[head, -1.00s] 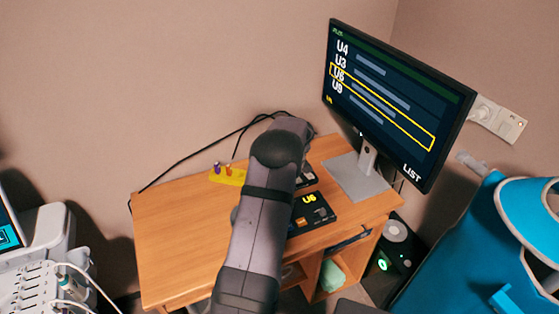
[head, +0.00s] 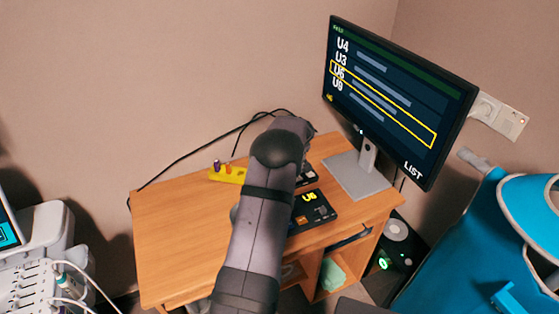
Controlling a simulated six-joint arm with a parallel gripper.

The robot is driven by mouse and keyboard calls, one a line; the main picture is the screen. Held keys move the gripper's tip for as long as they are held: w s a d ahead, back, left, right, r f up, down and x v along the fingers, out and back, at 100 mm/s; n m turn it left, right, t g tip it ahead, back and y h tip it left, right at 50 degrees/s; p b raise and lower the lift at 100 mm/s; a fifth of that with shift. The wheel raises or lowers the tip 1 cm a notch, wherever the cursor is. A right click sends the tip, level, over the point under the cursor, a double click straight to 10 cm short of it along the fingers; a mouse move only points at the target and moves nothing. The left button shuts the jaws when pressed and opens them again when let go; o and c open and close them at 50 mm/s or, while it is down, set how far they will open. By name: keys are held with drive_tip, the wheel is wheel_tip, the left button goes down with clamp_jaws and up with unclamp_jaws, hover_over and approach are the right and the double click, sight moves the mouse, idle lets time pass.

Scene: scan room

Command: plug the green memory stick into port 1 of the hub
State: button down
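No green memory stick can be made out in the head view. A yellow holder (head: 228,175) at the back of the desk carries small purple and orange upright pieces. My arm reaches over the desk and hides its own far end. My gripper and anything in it are hidden.
The wooden desk (head: 180,225) is clear on its left. A monitor (head: 395,105) stands at the right and shows a list with one row framed in yellow. A black cable runs along the desk's back.

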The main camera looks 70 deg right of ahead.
drive_tip(key=shift+f+b, duration=0.55)
drive_tip(key=shift+b, duration=0.1)
idle(0.3)
drive_tip(key=c, duration=1.5)
unclamp_jaws()
drive_tip(key=shift+c, duration=0.2)
drive_tip(key=shift+r, duration=0.1)
drive_tip(key=shift+r+p, duration=1.65)
drive_tip(key=shift+r, duration=1.8)
